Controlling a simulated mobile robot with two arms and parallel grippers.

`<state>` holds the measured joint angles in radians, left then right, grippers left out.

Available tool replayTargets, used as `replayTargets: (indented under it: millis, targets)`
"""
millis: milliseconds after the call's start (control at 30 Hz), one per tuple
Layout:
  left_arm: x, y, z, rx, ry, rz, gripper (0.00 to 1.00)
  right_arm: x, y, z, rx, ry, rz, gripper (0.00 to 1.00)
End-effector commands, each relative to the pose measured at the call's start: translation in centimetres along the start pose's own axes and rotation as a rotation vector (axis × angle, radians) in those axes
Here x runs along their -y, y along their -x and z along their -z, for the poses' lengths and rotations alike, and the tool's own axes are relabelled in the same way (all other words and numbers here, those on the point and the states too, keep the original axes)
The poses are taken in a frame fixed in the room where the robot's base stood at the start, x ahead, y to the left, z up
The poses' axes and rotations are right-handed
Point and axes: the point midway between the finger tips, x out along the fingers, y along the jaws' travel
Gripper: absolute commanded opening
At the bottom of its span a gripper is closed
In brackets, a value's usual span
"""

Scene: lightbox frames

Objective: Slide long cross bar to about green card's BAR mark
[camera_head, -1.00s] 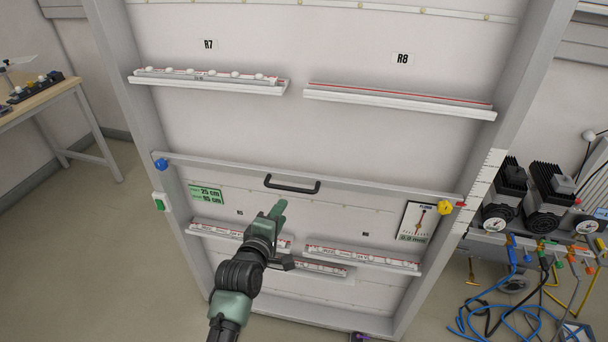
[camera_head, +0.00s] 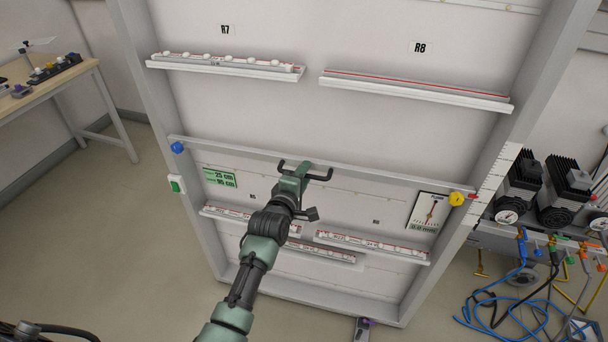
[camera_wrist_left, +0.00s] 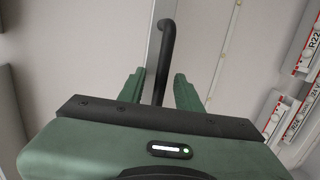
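The long cross bar (camera_head: 230,149) is a grey bar spanning the frame, with a blue knob (camera_head: 177,147) at its left end and a yellow knob (camera_head: 457,199) at its right. Its black handle (camera_head: 322,178) is in the middle. My left gripper (camera_head: 294,168) is at the handle's left part. In the left wrist view the green fingers (camera_wrist_left: 160,92) stand open on either side of the handle (camera_wrist_left: 167,45), with gaps showing. The green card (camera_head: 220,177) hangs below the bar at left; it reads 25 cm and 95 cm, its small labels unclear. My right gripper is not in view.
A white scale (camera_head: 496,188) runs along the right post, beside a red pointer (camera_head: 473,197) at the bar's end. Shelves R7 (camera_head: 225,67) and R8 (camera_head: 415,92) are above the bar. A gauge card (camera_head: 430,212) and loaded lower shelves sit below. Pumps (camera_head: 565,195) and hoses stand right.

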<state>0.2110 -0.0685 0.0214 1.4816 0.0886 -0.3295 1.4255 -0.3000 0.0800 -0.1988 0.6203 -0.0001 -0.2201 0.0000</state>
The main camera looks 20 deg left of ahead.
Motion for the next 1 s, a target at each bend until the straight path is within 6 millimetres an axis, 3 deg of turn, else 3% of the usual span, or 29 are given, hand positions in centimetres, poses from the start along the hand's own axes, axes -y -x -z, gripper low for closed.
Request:
replayTargets:
  millis: [33,167,1000]
  targets:
    - [0.01,0.01,0.01,0.000,0.000,0.000,0.34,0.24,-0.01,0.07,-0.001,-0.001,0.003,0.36]
    - [0.01,0.02,0.02,0.000,-0.001,0.000,0.00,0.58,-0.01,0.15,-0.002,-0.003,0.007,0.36]
    - [-0.04,0.04,0.01,0.000,-0.001,-0.001,0.00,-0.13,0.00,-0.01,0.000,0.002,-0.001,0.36]
